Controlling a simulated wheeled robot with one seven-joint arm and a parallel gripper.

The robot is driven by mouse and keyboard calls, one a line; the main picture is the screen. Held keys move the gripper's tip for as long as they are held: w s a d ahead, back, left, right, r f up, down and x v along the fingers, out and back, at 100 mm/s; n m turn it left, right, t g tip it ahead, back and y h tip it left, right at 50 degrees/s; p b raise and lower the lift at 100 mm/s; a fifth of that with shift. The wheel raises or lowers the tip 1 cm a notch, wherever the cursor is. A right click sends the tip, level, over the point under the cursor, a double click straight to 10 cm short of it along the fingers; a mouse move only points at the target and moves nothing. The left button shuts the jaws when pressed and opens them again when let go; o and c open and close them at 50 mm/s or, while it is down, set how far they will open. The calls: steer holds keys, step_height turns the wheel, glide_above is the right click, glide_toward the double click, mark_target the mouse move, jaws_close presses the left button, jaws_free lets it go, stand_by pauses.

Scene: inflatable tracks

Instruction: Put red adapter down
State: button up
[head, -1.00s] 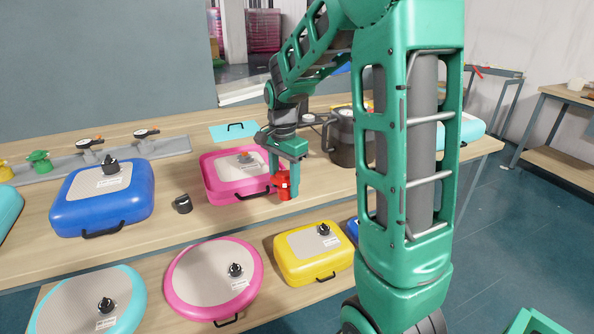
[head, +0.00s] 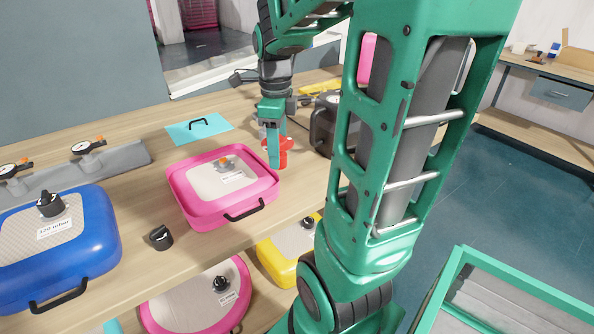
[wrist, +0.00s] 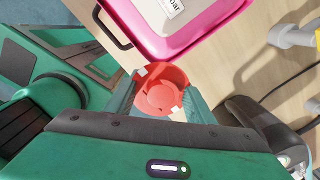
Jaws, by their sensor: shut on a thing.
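The red adapter (head: 284,151) is a short red cylinder. It also shows in the wrist view (wrist: 160,90), between the two fingers. My gripper (head: 273,152) is shut on it, just right of the pink inflatable's back right corner. The pink inflatable (head: 181,205) lies on the wooden table (head: 120,275) and shows at the top of the wrist view. I cannot tell whether the adapter touches the table top. One finger hides part of the adapter in the head view.
A dark pump-like device (head: 322,128) stands right of my gripper. A black cap (head: 161,238) and a blue inflatable (head: 60,250) are on the table's left. A flat cyan piece (head: 199,129) lies behind the pink inflatable. Bare wood shows near the front right edge.

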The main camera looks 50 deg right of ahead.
steer(key=d+f, duration=0.2)
steer(key=d, duration=0.1)
steer(key=d+f, duration=0.2)
steer(key=d, duration=0.2)
steer(key=d+f, duration=0.2)
steer(key=d, duration=0.1)
steer(key=shift+s+d+f, duration=0.25)
steer(key=shift+s+d, duration=0.05)
steer(key=shift+s, duration=0.1)
steer(key=shift+f, duration=2)
steer(key=shift+f, duration=0.1)
steer(key=o, duration=1.1)
steer(key=shift+c, duration=0.2)
step_height(320, 180, up, 11)
steer(key=s+a+f+n, duration=0.1)
steer(key=s+a+n, duration=0.6)
steer(key=n, duration=0.4)
steer(key=s+a+f+n, duration=0.2)
steer(key=s+a+n, duration=0.4)
steer(key=a+n, duration=0.3)
steer(key=n, duration=0.3)
steer(key=shift+s+a+f+y, duration=0.3)
steer(key=shift+s, duration=0.05)
